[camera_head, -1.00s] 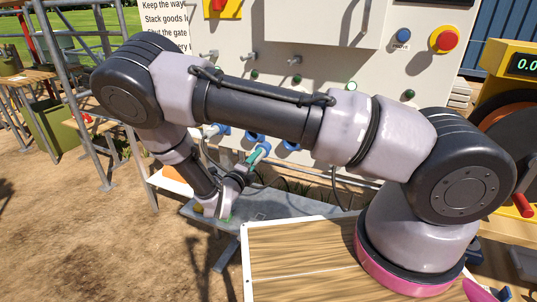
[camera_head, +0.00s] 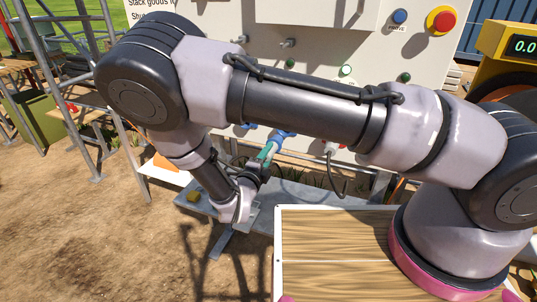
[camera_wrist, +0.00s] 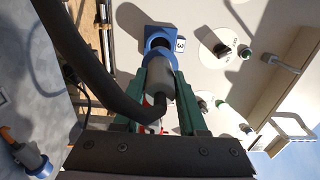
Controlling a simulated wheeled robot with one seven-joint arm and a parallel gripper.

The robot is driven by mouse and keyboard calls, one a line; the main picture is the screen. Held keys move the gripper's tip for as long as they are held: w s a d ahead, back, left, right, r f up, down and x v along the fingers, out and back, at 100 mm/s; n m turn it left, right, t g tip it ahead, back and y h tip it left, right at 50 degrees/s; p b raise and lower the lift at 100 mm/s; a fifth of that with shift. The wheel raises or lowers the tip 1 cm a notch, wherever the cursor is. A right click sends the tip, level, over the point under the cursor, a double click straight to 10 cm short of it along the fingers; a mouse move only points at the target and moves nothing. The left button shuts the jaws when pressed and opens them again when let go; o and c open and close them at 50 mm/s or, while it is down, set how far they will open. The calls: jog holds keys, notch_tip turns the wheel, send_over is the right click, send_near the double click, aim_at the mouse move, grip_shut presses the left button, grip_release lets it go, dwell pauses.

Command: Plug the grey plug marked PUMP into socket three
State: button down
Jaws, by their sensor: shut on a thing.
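My gripper (camera_wrist: 160,78) has green fingers and is shut on a grey plug (camera_wrist: 158,82), with a thick dark cable running from its rear. The plug's front is at the mouth of a blue socket (camera_wrist: 157,32), with a label "3" (camera_wrist: 181,44) beside it. How far the plug sits inside the socket cannot be seen. No PUMP marking is legible. In the head view, the gripper (camera_head: 268,151) is below my arm, in front of the blue socket (camera_head: 285,133). The plug is too small to make out there.
The pale panel (camera_head: 335,60) carries knobs, lamps and a red emergency button (camera_head: 441,19). A blue connector (camera_wrist: 38,166) with an orange part lies at lower left in the wrist view.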

jog(key=shift+x, duration=2.85)
jog(key=shift+w, duration=0.1)
jog(key=shift+x, duration=1.3)
jog(key=shift+w+d, duration=0.1)
jog(key=shift+w, duration=0.15)
jog(key=shift+w+d, duration=0.2)
jog(key=shift+w, duration=0.4)
jog(key=shift+c, duration=1.9)
grip_release()
jog(key=shift+o, duration=0.3)
jog(key=o, duration=0.3)
